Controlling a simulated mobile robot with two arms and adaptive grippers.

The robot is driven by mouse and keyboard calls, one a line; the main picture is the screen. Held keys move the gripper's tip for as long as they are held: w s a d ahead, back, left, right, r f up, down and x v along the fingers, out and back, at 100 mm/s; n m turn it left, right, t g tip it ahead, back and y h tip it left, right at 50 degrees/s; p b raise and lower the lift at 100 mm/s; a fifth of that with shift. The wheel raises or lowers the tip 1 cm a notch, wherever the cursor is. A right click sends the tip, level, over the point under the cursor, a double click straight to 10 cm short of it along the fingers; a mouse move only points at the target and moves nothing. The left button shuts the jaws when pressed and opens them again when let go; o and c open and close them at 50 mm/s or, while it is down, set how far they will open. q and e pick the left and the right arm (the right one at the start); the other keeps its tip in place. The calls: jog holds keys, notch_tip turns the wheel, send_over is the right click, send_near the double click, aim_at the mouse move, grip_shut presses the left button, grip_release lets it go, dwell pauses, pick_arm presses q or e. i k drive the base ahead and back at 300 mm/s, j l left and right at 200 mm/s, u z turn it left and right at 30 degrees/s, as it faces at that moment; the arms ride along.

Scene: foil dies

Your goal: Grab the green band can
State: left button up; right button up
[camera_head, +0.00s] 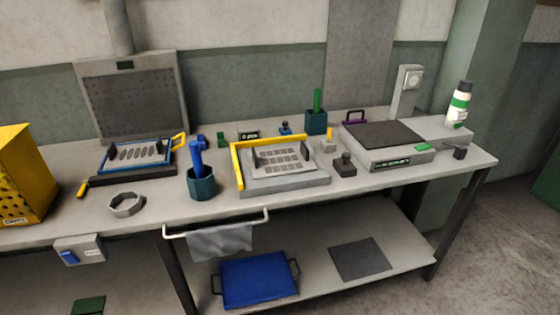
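The can with the green band (459,104) is white with a dark cap. It stands at the right end of the workbench, on or just behind the right end of the grey flat machine, tilted slightly in the view. Its base is partly hard to make out against the machine's light surface. Neither of my grippers shows in the head view.
The grey machine with a dark plate (383,136) lies left of the can. A grey post with a dial (407,88) rises behind. Teal cups, a yellow-edged fixture (283,189) and a blue tray (258,281) are further left.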

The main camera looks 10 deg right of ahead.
aim_at(457, 112)
jog(key=z, duration=1.55)
jog(key=i, duration=0.1)
